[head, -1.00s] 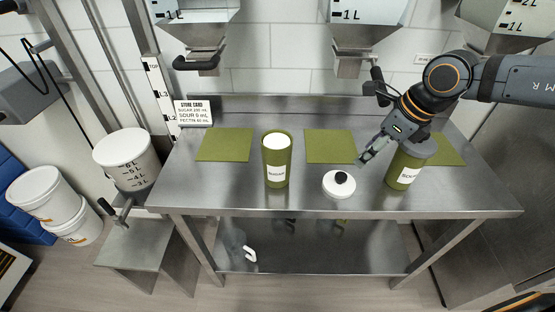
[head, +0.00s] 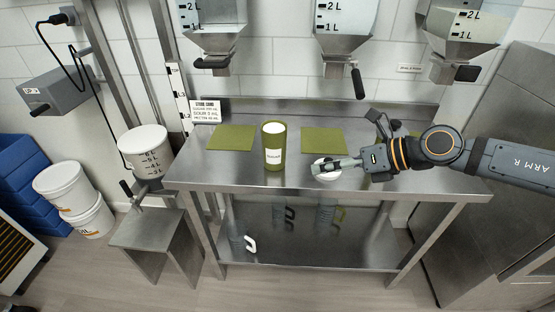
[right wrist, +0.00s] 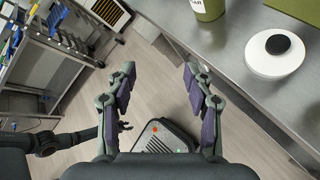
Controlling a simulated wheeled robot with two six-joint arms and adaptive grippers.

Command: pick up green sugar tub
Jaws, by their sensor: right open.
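The green sugar tub (head: 273,158) stands upright on the steel table, left of centre, with a white label and a white top showing. It also shows at the top edge of the right wrist view (right wrist: 208,8), cut off. My right gripper (head: 318,166) is to the right of the tub, apart from it, above the table's front part. In the right wrist view its two fingers (right wrist: 157,85) are spread with nothing between them. What looks like my left gripper (right wrist: 123,126) is small and dark there; its jaws cannot be made out.
A white lid with a black knob (right wrist: 275,50) lies on the table, partly behind my right gripper in the head view. Green mats (head: 231,138) (head: 324,141) lie at the back. Hoppers with handles (head: 345,20) hang above. A white bucket (head: 145,145) stands left.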

